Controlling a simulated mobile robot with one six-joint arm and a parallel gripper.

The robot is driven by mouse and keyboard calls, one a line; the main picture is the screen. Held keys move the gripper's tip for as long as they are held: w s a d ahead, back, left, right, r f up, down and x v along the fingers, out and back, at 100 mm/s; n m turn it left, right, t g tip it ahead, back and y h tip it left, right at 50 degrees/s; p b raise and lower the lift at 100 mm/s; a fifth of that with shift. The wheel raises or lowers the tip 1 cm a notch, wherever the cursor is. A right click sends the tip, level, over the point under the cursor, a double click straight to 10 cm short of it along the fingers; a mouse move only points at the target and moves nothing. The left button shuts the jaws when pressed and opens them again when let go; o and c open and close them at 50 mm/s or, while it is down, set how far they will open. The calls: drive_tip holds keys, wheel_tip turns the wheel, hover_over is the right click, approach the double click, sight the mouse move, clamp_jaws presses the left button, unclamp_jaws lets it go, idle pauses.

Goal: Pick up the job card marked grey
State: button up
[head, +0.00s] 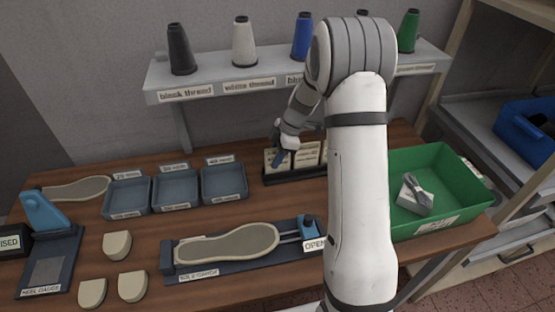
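Several cream cards (308,154) stand upright in a dark rack (290,178) at the middle back of the workbench. They carry dark print too small to read, so I cannot tell which one is marked grey. My gripper (280,158) is at the left end of the rack, in front of or touching the leftmost card. Its fingers are small and partly merge with the card, so I cannot tell whether they are open or shut on it. My forearm hides the right end of the rack.
A shelf (200,94) with thread cones stands behind. Three grey-blue trays (176,190) lie left of the rack, a green crate (440,160) right. A sole gauge (240,246) lies in front. A heel gauge (48,255) and pale heel blocks (117,245) are at front left.

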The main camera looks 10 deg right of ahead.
clamp_jaws()
drive_tip(key=shift+r, duration=0.15)
idle(0.5)
drive_tip(key=shift+r+b, duration=0.55)
drive_tip(key=shift+r, duration=0.15)
drive_tip(key=s+t+b, duration=0.1)
drive_tip(key=b, duration=0.1)
drive_tip(key=s+f+t+b, duration=0.1)
drive_tip(key=t+b, duration=0.1)
drive_tip(key=shift+s+n+b, duration=0.3)
drive_tip(key=shift+s+b, duration=0.05)
wheel_tip(320, 180, up, 6)
drive_tip(key=s+r+b, duration=0.1)
drive_tip(key=s, duration=0.1)
drive_tip(key=s+r+g+b, duration=0.1)
drive_tip(key=s+g+b, duration=0.2)
drive_tip(key=s, duration=1.7)
drive_tip(key=shift+s+r, duration=0.15)
drive_tip(key=shift+s, duration=0.25)
